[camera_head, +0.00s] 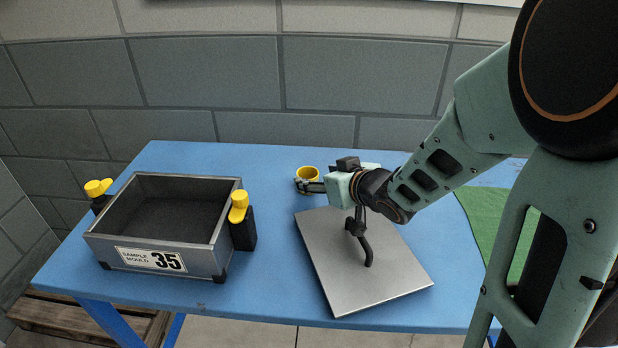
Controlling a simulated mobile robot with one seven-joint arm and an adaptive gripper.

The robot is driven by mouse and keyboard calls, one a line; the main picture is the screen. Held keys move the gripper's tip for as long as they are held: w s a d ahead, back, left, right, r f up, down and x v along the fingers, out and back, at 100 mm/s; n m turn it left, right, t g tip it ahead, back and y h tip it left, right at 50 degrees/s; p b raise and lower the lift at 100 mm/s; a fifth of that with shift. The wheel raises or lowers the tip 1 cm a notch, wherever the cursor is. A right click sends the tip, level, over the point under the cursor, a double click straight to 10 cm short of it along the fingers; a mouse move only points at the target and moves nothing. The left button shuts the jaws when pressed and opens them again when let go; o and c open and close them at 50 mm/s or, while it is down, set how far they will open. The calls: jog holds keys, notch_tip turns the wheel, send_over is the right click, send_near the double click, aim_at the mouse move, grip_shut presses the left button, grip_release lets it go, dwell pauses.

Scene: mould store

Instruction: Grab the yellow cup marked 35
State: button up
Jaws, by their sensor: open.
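A small yellow cup (307,172) stands towards the back of the blue table, with its open top upward. Any mark on its side is hidden or too small to read. My gripper (309,185) reaches in from the right, low at the cup, with its dark fingers open. A finger covers the lower front of the cup; whether the fingers touch it I cannot tell. The number 35 shows on the label of a grey open box, the sample mould (195,256), at the left.
Black latches with yellow tops (240,205) flank the box. A flat grey plate with a black handle (340,285) lies below my arm. A green mat (490,215) is at the right. The blue table (185,160) is clear behind the box; a block wall (190,75) stands behind.

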aim_at(303, 173)
jog(key=b+x, duration=0.2)
jog(key=x, duration=0.4)
jog(key=shift+w+f, duration=0.2)
jog(key=shift+f, duration=0.05)
jog(key=c, duration=1.2)
jog(key=shift+r, duration=0.1)
jog(key=shift+c, duration=0.2)
